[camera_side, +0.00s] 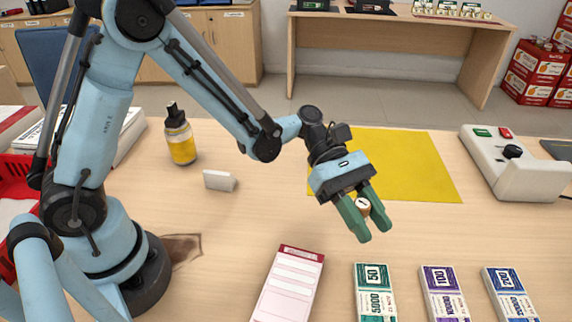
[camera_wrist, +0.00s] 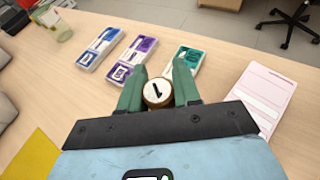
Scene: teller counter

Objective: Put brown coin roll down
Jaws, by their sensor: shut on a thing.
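The brown coin roll (camera_side: 363,207) is between the green fingers of my gripper (camera_side: 362,213) in the side view. It also shows in the wrist view (camera_wrist: 158,92), its round white-marked end facing the camera. My gripper is shut on it. It appears held above the counter, near the front edge of the yellow mat (camera_side: 425,165); the exact height is hard to tell. The roll's lower part is hidden by the fingers.
Banknote bundles, green (camera_side: 375,292), purple (camera_side: 444,292) and blue (camera_side: 509,293), lie along the front right. A pink-and-white pad (camera_side: 288,285) lies beside them. A bottle (camera_side: 180,138), a small white card (camera_side: 219,181) and a grey device (camera_side: 515,165) stand farther back. Bare counter surrounds the gripper.

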